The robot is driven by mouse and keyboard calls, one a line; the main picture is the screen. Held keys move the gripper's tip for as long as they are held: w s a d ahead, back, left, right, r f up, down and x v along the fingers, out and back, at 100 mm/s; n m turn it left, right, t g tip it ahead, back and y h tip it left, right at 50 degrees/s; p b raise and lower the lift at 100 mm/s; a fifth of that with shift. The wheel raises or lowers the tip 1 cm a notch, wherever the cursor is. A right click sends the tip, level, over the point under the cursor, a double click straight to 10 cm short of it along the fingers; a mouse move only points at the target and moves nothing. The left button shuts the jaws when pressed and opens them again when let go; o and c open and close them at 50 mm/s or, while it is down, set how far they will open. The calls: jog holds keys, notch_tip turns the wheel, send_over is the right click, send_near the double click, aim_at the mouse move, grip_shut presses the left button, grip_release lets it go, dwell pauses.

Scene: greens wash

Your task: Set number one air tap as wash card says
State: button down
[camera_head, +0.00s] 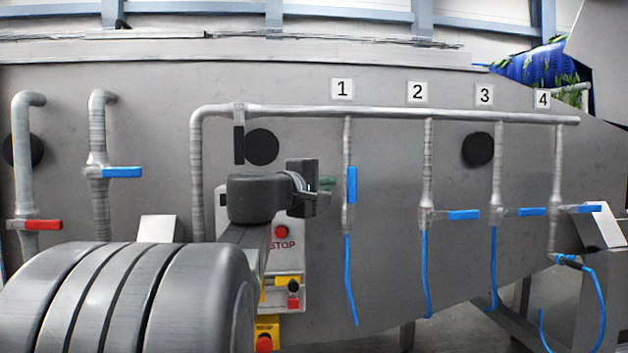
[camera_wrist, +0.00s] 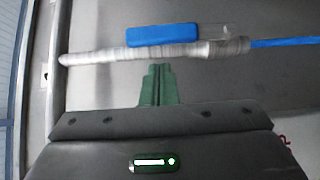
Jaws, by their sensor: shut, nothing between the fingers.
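The number one air tap's blue handle (camera_head: 352,184) is upright, in line with its vertical pipe (camera_head: 347,145), below the label 1 (camera_head: 342,89). In the wrist view the same handle (camera_wrist: 163,36) lies parallel to the pipe (camera_wrist: 120,55). My gripper (camera_head: 328,184) has green fingers, pressed together and empty. It is just left of the tap in the head view, apart from the handle. In the wrist view the fingertips (camera_wrist: 157,68) point at the pipe, with the handle beyond it. I cannot make out a wash card with readable text.
Taps 2 (camera_head: 463,215), 3 (camera_head: 532,212) and 4 (camera_head: 590,209) have blue handles set across their pipes. At left are another blue handle (camera_head: 122,172) and a red one (camera_head: 42,225), both crosswise. A STOP panel (camera_head: 290,262) is behind my arm. Blue hoses hang below the taps.

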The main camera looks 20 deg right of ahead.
jog(key=shift+s+d, duration=0.25)
jog(key=shift+d, duration=0.65)
jog(key=shift+r, duration=0.1)
